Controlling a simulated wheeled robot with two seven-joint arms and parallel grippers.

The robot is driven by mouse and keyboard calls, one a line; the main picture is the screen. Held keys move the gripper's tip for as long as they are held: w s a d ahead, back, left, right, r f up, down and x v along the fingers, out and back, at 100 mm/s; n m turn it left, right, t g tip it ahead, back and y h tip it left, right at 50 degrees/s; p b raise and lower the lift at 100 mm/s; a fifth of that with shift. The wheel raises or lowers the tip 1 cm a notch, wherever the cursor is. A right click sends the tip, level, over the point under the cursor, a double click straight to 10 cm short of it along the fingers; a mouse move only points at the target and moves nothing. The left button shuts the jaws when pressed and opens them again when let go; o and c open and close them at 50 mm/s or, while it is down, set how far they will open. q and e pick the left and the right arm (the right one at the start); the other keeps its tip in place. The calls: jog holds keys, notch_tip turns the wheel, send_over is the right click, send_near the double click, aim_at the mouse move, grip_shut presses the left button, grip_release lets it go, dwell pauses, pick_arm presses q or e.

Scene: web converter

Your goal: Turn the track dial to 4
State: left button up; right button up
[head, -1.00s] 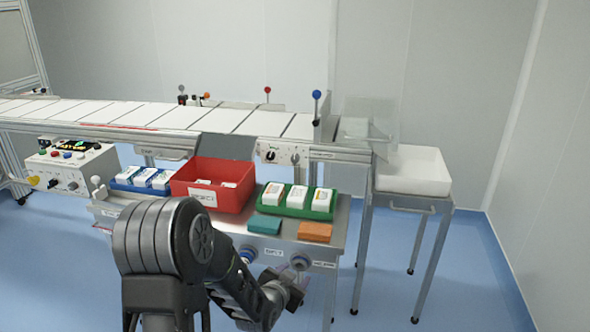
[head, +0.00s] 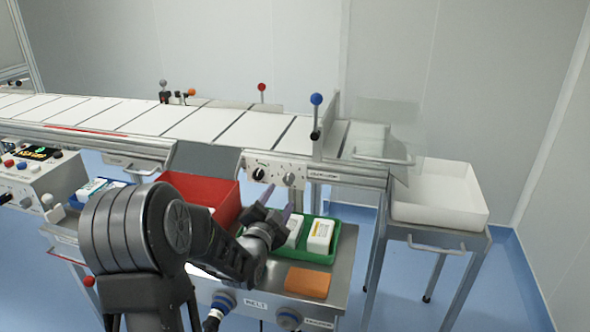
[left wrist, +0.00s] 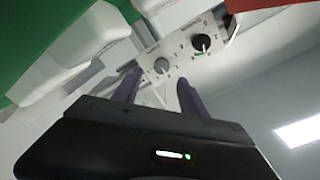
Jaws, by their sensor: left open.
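A small light panel (head: 273,171) sits under the conveyor's front edge, with a black dial (head: 259,174) on its left and a grey knob (head: 289,179) on its right. In the left wrist view the black dial (left wrist: 201,43) has a white pointer and small marks around it, too small to read surely. The grey knob (left wrist: 161,66) shows there beyond the fingers. I cannot tell which one is the track dial. My left gripper (head: 277,203) is open and empty, its fingers pointing up at the panel from below, apart from both knobs. My right gripper is out of view.
Below the panel are a red bin (head: 222,196) and a green tray (head: 330,250) with white boxes. An orange block (head: 307,283) lies on the steel shelf. A white bin (head: 438,195) stands at the right. Conveyor handles (head: 316,110) rise above the panel.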

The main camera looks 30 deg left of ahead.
aim_at(288, 181)
pick_arm(q)
jog(key=shift+w+a+r, duration=0.15)
jog(key=shift+w+r, duration=0.05)
jog(key=shift+w, duration=0.1)
jog(key=shift+x, duration=3.85)
grip_shut()
